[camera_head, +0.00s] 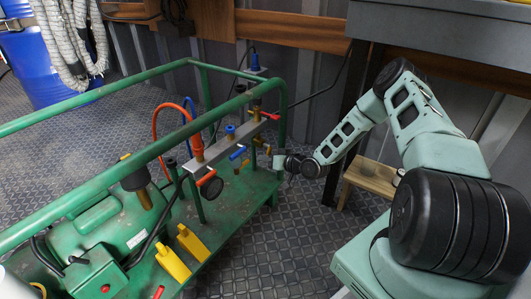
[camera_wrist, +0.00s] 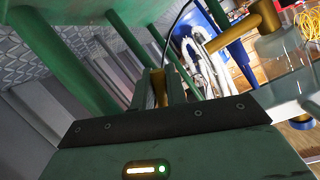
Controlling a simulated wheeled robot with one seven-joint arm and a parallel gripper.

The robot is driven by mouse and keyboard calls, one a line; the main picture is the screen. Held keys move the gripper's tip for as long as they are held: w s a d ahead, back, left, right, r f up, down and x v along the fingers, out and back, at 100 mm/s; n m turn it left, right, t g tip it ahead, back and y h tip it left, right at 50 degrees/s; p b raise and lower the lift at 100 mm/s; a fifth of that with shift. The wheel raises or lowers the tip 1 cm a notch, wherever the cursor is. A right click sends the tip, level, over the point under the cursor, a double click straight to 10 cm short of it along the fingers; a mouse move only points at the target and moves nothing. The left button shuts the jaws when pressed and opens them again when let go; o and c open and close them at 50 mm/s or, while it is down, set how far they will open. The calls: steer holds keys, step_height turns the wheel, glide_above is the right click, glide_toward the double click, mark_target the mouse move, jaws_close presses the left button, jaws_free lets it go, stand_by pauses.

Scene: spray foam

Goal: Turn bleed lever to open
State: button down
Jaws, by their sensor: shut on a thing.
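My gripper (camera_head: 279,161) is at the near right end of the grey manifold (camera_head: 229,142), beside small brass fittings (camera_head: 262,144) under that end. In the wrist view, my gripper (camera_wrist: 160,90) has its dark fingers closed around a narrow brass-coloured piece (camera_wrist: 158,87), which appears to be the bleed lever. My fingers hide most of it, so its exact angle cannot be told. A red lever (camera_head: 270,116) and a blue lever (camera_head: 238,153) are on the manifold, apart from my gripper.
The green tubular frame (camera_head: 120,170) surrounds the manifold, with a post close behind my gripper. A wooden stool (camera_head: 371,178) and dark table (camera_head: 440,30) stand to the right. The front floor (camera_head: 300,240) is clear.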

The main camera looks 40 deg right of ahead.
steer(key=d+n+p, duration=0.1)
steer(key=n+t+h+p, duration=0.1)
steer(key=n, duration=0.1)
steer(key=shift+w+d+f+n+h, duration=0.15)
steer(key=shift+w+d+n+h, duration=0.15)
steer(key=shift+d, duration=0.2)
stand_by(0.4)
steer(key=c, duration=1.4)
jaws_free()
steer(key=shift+c, duration=0.2)
steer(key=shift+f, duration=0.1)
